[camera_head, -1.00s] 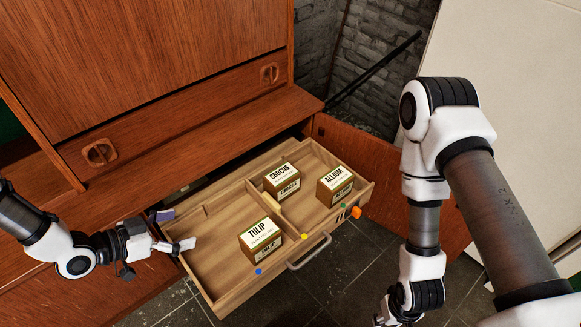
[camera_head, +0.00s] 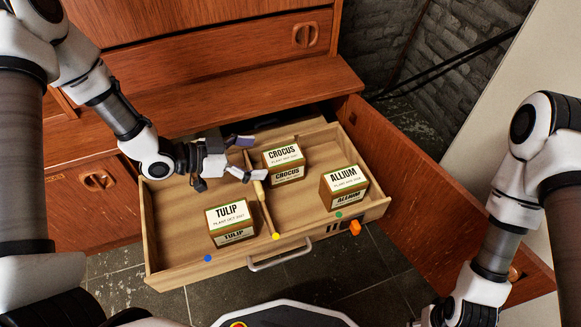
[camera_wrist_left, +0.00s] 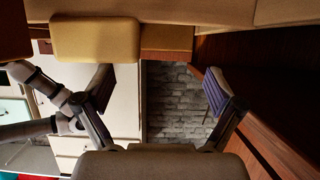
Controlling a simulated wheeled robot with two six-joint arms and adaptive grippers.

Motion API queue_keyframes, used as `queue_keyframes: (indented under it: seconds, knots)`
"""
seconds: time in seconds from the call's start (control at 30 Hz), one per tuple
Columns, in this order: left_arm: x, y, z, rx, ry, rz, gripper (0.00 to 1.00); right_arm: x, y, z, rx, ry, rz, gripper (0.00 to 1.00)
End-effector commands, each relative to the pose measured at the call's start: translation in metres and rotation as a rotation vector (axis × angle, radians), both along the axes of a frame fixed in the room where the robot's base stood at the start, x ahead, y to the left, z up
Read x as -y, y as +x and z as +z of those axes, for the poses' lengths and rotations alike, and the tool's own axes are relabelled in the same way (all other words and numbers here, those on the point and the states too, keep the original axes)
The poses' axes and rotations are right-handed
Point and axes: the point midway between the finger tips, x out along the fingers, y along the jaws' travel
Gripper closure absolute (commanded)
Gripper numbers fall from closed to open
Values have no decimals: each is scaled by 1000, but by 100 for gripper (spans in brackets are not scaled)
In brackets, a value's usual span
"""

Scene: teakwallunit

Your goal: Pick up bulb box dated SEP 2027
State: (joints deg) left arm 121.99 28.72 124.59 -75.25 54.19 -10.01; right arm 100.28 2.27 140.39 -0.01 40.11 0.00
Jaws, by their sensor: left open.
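Three labelled bulb boxes stand in the open drawer. The crocus box (camera_head: 284,174) is at the back middle, and its small date line seems to read SEP 2027. The tulip box (camera_head: 233,237) is at the front left and seems dated OCT 2027. The allium box (camera_head: 347,201) is at the right; its date is too small to read surely. My left gripper (camera_head: 243,157) is open and empty just left of the crocus box, its fingers pointing at it. The open fingers also show in the left wrist view (camera_wrist_left: 158,92).
The drawer (camera_head: 172,273) has a divider with a yellowish wooden piece (camera_head: 259,191) beside the left gripper. An orange piece (camera_head: 355,228) is on the drawer front by the handle (camera_head: 280,260). An open cabinet door (camera_head: 440,195) stands right. The drawer's left compartment has free floor.

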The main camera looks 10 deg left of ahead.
Motion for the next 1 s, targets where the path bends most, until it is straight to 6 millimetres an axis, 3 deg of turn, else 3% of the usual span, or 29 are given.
queue_keyframes:
  seconds: [0.23,0.37,0.57,0.6,0.8,1.0]
  knots:
    - [28,22,-27,3,3,-4,6,0,0,-37,0,0,0,60]
    - [40,30,-27,1,2,-2,6,0,0,-41,0,0,0,60]
    - [41,31,-24,1,-1,1,6,0,0,-39,0,0,0,60]
    - [41,31,-24,1,-1,1,13,0,0,-38,0,0,0,60]
    - [41,31,-25,1,-1,1,80,0,0,-39,0,0,0,60]
    - [41,31,-24,1,-1,1,80,0,0,-39,0,0,0,60]
